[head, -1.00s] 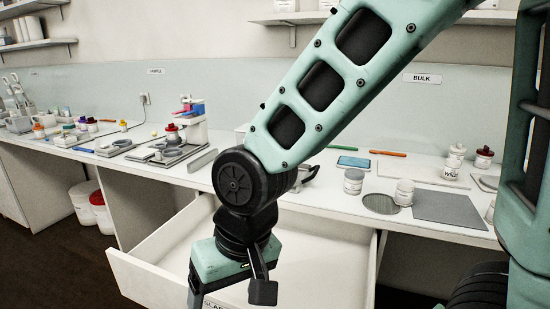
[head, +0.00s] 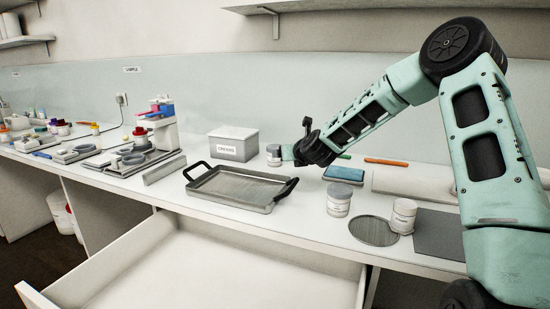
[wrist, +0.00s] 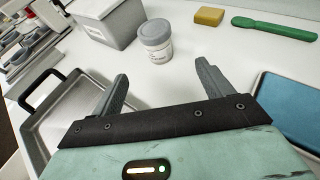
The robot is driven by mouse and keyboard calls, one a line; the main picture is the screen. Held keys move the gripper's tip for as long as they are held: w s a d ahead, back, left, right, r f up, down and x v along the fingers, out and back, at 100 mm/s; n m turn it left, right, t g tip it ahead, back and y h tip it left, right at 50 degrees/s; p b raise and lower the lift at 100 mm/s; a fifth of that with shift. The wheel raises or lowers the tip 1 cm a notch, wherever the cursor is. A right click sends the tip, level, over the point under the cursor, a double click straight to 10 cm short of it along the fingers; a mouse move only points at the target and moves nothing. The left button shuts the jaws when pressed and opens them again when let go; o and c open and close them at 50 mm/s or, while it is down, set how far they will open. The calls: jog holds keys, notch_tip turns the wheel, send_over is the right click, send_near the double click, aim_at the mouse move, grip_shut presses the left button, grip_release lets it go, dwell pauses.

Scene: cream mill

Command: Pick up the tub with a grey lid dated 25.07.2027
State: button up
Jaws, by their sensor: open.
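A small white tub with a grey lid (wrist: 155,40) stands upright on the counter in the wrist view, beyond the fingertips and roughly between them. The print on its side is too small to read. In the head view it shows (head: 273,155) just left of my gripper (head: 287,153). In the wrist view my gripper (wrist: 162,74) is open, with nothing between its fingers. Two other white tubs stand further right in the head view: one with a grey lid (head: 339,199) and one with a pale lid (head: 403,217). Their dates are unreadable.
A yellow block (wrist: 209,16) and green spoon (wrist: 275,28) lie behind. An open drawer (head: 210,262) juts out below.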

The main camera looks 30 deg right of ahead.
jog(key=p+x, duration=0.1)
jog(key=x, duration=0.9)
jog(key=shift+w+a+f+p, duration=0.1)
jog(key=shift+w+f+p, duration=0.1)
jog(key=shift+w+p, duration=0.15)
jog(key=x, duration=0.1)
jog(key=p+x, duration=0.1)
jog(key=x, duration=0.1)
jog(key=shift+w+r, duration=0.1)
jog(key=shift+w, duration=0.35)
jog(key=shift+w+f+p, duration=0.3)
jog(key=shift+w+p, duration=0.05)
jog(key=shift+w, duration=0.2)
jog(key=c, duration=1.1)
